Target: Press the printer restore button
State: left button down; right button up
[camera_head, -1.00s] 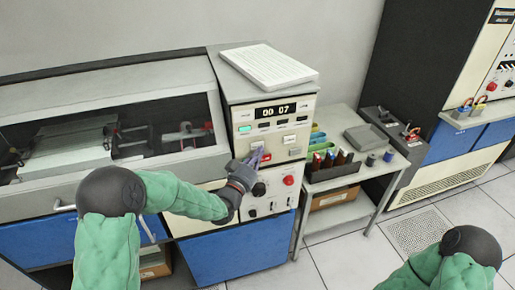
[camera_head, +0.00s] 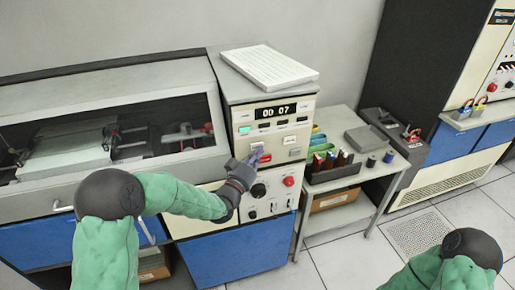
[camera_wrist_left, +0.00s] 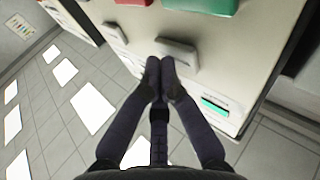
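The printer's cream control panel (camera_head: 277,113) has a display reading "00 07", a lit green indicator (camera_head: 246,128) and small buttons. I cannot read which one is marked restore. My left gripper (camera_head: 257,154) is at the lower left of the upper panel, beside a red button (camera_head: 266,158) and just below a pale button (camera_head: 258,145). In the left wrist view its fingers (camera_wrist_left: 160,66) are shut together and empty, with the tips close to a grey raised button (camera_wrist_left: 178,54). I cannot tell whether they touch it. My right gripper is out of view; only the right arm shows at bottom right.
A stack of paper (camera_head: 268,66) lies on top of the cabinet. The printer's glass-fronted housing (camera_head: 100,85) is at left. A red round knob (camera_head: 289,181) and black knob sit on the lower panel.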

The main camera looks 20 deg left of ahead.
pick_arm(q)
jog(key=shift+w+a, duration=0.1)
dwell(0.6)
jog(key=shift+s+d+b, duration=0.45)
jog(key=shift+s, duration=0.25)
jog(key=s+d, duration=0.1)
jog(key=s, duration=0.1)
jog(key=s+d+b, duration=0.1)
jog(key=s, duration=0.1)
jog(key=shift+d, duration=0.4)
dwell(0.5)
